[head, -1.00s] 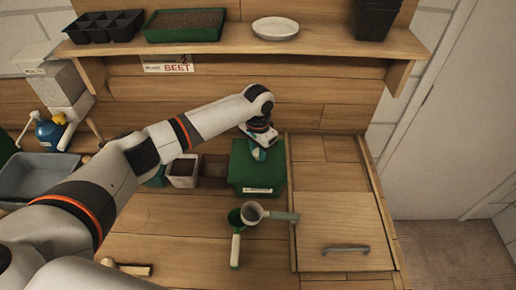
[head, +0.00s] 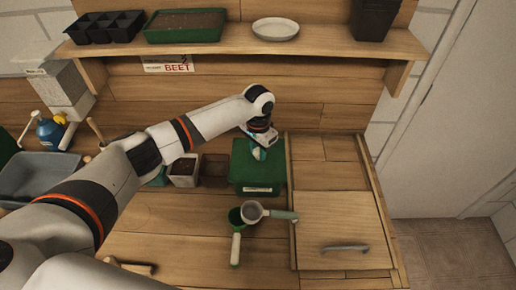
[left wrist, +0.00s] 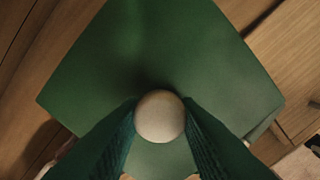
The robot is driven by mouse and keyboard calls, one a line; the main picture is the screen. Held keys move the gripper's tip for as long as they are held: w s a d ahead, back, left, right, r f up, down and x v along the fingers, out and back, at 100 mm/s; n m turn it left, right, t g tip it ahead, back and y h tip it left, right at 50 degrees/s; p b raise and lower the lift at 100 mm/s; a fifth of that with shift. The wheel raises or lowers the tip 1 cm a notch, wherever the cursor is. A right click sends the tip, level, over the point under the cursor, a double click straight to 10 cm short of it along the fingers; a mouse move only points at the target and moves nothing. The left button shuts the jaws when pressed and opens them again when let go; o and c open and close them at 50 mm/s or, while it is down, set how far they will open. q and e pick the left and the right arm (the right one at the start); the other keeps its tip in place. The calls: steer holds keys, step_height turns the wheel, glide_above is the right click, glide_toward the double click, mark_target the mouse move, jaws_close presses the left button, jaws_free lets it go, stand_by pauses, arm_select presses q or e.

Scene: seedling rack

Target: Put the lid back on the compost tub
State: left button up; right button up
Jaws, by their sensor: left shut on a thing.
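The compost tub (head: 257,190) is a green box with a pale label on its front, standing at the back of the wooden bench. The green square lid (head: 262,168) is at the tub's top, roughly in line with it. I cannot tell whether it is fully seated. In the left wrist view the lid (left wrist: 155,60) fills the middle and hides the tub's opening. My left gripper (head: 258,153) is shut on the lid's pale round knob (left wrist: 159,117), with one finger on each side of it. My right gripper is not in view.
A wooden panel with a grey handle (head: 345,248) is to the right. Small pots (head: 184,172) stand left of the tub. A shelf (head: 320,42) runs above.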

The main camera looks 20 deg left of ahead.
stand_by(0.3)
arm_select(q)
steer(key=o, duration=1.6)
steer(key=shift+o, duration=0.2)
steer(key=shift+r, duration=0.1)
step_height(320, 180, up, 5)
steer(key=p, duration=0.5)
steer(key=shift+f, duration=0.2)
steer(key=shift+r+p, duration=0.4)
steer(key=shift+r, duration=0.7)
